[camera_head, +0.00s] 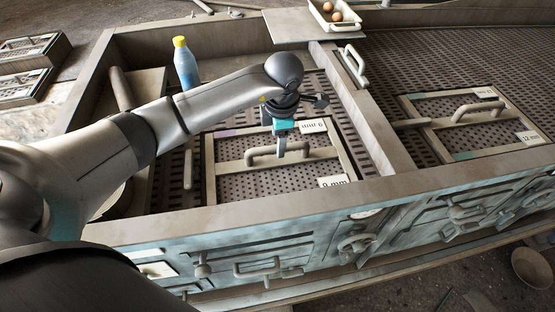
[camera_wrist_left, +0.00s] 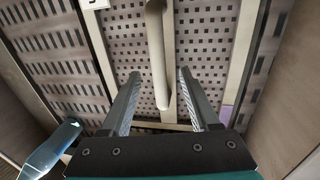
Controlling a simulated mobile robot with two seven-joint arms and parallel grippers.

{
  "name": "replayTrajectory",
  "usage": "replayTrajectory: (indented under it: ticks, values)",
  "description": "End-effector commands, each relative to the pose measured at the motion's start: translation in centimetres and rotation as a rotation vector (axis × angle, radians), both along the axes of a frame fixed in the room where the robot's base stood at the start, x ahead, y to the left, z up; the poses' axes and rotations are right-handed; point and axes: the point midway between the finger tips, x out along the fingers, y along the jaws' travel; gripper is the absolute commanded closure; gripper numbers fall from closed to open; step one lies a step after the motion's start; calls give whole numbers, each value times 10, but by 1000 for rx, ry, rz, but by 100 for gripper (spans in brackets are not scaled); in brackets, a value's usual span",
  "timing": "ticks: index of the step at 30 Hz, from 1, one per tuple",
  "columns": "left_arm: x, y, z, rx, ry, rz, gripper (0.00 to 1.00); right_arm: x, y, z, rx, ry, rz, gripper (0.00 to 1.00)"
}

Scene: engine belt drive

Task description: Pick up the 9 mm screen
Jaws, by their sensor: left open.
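The 9 mm screen (camera_head: 235,186) is a perforated plate in a pale frame, lying in the left bay of the wooden deck. Its "9 mm" label is at the near right corner. A pale bar handle (camera_head: 262,155) crosses its middle and also shows in the left wrist view (camera_wrist_left: 156,45). My left gripper (camera_head: 282,154) points down at the handle. In the left wrist view its two fingers (camera_wrist_left: 158,74) are apart, with the handle between them in the picture and a gap on each side. Contact does not show. My right gripper is out of view.
A 12 mm screen (camera_head: 486,143) lies on the right, beyond a wooden divider (camera_head: 362,120). A blue bottle with a yellow cap (camera_head: 186,64) stands behind my left arm. A tray with brown balls (camera_head: 335,17) is at the back. The deck's front rail (camera_head: 240,217) runs nearest me.

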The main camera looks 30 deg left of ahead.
Motion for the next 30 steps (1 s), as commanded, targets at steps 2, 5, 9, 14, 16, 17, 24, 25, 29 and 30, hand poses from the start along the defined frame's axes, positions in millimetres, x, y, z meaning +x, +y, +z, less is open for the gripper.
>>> replayTrajectory:
  ticks: [2, 5, 9, 14, 16, 17, 24, 25, 29, 30]
  values:
    - [0, 1, -6, -1, 1, 1, 38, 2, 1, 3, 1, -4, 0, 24]
    - [1, 5, -19, -1, 4, 3, 38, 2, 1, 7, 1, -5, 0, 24]
    - [4, 8, -37, -2, 1, 2, 38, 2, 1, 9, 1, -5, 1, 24]
    - [6, 10, -49, -1, 0, 0, 38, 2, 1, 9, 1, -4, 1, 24]
    - [6, 10, -50, -1, -1, 0, 38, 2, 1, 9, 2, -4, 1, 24]
    - [6, 10, -50, 0, 0, 0, 38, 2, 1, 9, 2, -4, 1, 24]
    - [6, 10, -49, -1, -1, 0, 48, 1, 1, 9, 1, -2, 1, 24]
    - [6, 10, -49, -1, -1, 0, 52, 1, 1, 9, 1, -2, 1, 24]
    - [6, 10, -49, -1, -1, 0, 66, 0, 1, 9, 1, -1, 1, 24]
    - [7, 10, -49, 0, -1, 0, 71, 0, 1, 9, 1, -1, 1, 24]
